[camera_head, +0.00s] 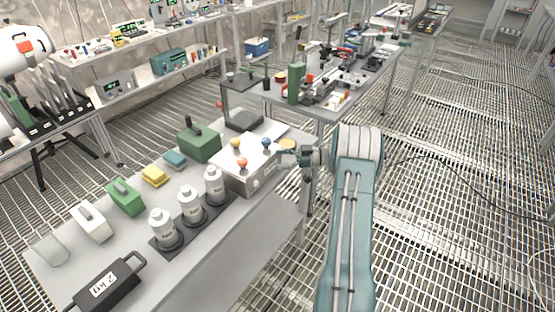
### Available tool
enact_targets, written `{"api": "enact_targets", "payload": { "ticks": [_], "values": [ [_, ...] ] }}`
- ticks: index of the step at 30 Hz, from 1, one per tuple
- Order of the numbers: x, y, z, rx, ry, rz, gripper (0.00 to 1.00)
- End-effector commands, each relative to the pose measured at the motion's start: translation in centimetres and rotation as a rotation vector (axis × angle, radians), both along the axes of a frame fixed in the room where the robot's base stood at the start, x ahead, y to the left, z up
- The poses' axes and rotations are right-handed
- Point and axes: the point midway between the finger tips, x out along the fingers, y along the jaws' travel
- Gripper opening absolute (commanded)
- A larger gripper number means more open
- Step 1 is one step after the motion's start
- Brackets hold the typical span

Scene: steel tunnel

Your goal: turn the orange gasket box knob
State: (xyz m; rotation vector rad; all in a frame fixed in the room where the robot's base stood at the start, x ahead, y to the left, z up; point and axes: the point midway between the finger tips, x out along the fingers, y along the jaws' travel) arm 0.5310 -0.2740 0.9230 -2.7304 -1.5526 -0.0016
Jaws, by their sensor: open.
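The gasket box appears to be the pale box (232,174) on the grey bench, with several coloured knobs on top. The orange-red knob (242,162) is at its front left. A yellow knob (236,143) and a blue knob (266,143) stand farther back. My gripper (284,152) is at the right end of the box, open and close to the blue knob. It is to the right of the orange-red knob and apart from it. The fingertips are small in view, and whether they touch the box is unclear.
Several white bottles (191,205) stand in a black rack left of the box. A green box (198,144) is behind it. A black 2 kg weight (108,285) lies at the front left. A cluttered table (335,85) stands behind. Open grated floor (450,230) is at right.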

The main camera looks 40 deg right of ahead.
Motion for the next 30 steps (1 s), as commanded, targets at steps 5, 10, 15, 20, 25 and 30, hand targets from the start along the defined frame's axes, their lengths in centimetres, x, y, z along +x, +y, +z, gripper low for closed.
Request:
{"api": "enact_targets", "payload": {
  "ticks": [5,10,15,20,25,30],
  "values": [
    [-0.2,0.9,0.3,0.015,-0.017,-0.077,0.85],
    [-1.2,2.7,0.4,0.024,-0.028,-0.261,0.85],
    [-2.6,4.1,0.0,0.011,-0.009,-0.406,0.85],
    [-3.1,4.6,-0.3,-0.001,0.002,-0.457,0.85],
    [-1.7,5.5,-0.3,-0.001,0.001,-0.456,0.85],
    [0.9,7.3,-0.4,0.0,0.003,-0.453,0.85]
  ]
}}
